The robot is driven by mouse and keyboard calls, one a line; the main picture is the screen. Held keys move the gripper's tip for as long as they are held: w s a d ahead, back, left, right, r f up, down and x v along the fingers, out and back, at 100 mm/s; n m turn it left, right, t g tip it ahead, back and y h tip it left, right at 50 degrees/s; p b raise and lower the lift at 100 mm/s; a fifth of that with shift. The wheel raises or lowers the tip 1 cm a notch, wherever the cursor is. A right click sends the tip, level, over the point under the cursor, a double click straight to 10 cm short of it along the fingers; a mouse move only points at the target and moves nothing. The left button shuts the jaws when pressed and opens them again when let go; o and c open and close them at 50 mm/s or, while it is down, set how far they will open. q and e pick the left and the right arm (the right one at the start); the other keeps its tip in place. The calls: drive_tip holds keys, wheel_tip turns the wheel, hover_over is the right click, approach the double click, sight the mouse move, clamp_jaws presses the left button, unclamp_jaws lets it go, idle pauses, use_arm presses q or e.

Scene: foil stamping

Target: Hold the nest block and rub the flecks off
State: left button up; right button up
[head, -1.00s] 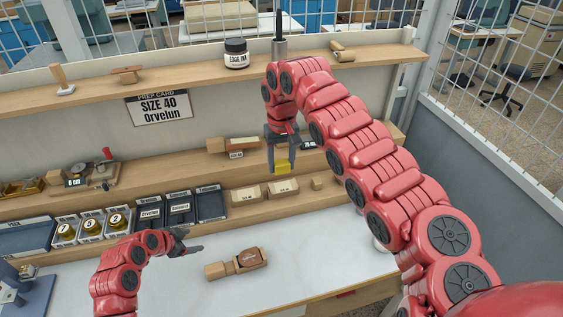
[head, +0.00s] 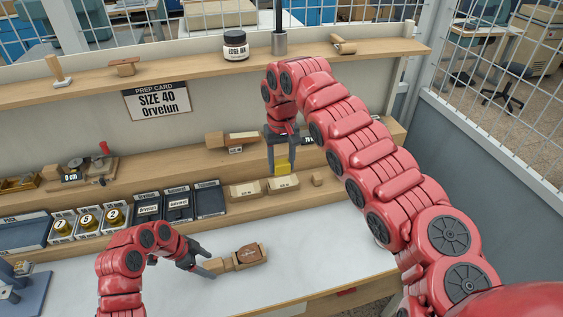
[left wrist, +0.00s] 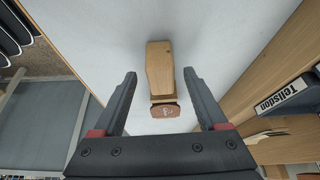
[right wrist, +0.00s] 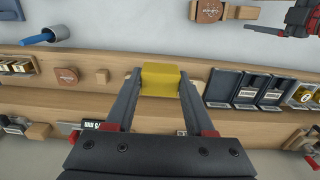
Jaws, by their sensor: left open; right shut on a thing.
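The nest block (head: 221,265) is a light wooden block lying on the white bench top, with a brown leather piece (head: 249,253) at its right end. It also shows in the left wrist view (left wrist: 159,68), with the leather piece (left wrist: 165,112) nearer the palm. My left gripper (head: 211,262) is open at the block's left end. In the left wrist view the block appears between its fingers, with gaps on both sides. My right gripper (head: 281,171) is shut on a yellow block (right wrist: 160,78), held up in front of the lower shelf. Flecks are too small to make out.
Dark trays (head: 178,206) and brass number wheels (head: 88,221) line the bench's back edge. Light wooden blocks (head: 245,189) sit on the low ledge. An ink jar (head: 235,46) stands on the upper shelf.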

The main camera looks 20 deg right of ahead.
use_arm(q)
drive_tip(key=shift+b+x, duration=0.8)
drive_tip(key=shift+x, duration=0.5)
use_arm(e)
drive_tip(key=shift+f, duration=1.3)
drive_tip(key=shift+r, duration=0.1)
use_arm(q)
clamp_jaws()
drive_tip(key=shift+w, duration=0.1)
